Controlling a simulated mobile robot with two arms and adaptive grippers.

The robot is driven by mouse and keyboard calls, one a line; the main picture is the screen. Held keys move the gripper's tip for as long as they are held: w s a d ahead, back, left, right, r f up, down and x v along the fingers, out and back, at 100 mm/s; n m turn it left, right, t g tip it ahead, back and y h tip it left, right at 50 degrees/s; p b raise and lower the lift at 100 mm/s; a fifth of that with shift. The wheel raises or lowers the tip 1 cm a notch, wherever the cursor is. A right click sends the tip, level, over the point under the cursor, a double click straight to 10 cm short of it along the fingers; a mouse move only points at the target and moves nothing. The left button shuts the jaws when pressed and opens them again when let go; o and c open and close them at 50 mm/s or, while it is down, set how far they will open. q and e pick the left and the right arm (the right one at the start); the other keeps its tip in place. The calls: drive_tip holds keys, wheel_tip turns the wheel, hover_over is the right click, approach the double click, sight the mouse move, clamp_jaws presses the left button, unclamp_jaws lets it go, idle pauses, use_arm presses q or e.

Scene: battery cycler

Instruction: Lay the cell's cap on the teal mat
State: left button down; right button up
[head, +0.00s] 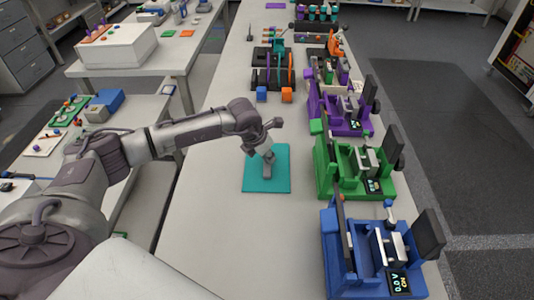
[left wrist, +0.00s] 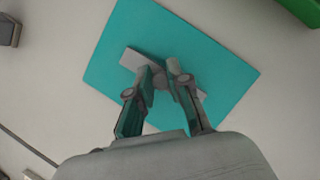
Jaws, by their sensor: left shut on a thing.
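The teal mat (head: 252,181) lies flat on the long white table, and in the left wrist view (left wrist: 215,75) it fills the area beneath the fingers. My left gripper (head: 267,168) points down over the mat. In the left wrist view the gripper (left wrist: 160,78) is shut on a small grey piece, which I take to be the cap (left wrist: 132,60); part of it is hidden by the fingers. I cannot tell whether the cap touches the mat. My right gripper is not in view.
Blue (head: 345,262), green (head: 335,180) and purple (head: 325,110) cycler stations line the table's right edge. The table in front of the mat is clear.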

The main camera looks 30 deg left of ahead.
use_arm(q)
drive_tip(key=shift+f, duration=0.1)
drive_tip(key=c, duration=1.1)
unclamp_jaws()
drive_tip(key=shift+r, duration=0.3)
drive_tip(key=shift+s+a+r, duration=0.1)
drive_tip(key=shift+s+r, duration=0.05)
drive_tip(key=shift+r, duration=0.1)
drive_tip(key=b+v, duration=0.2)
drive_tip(key=v, duration=0.9)
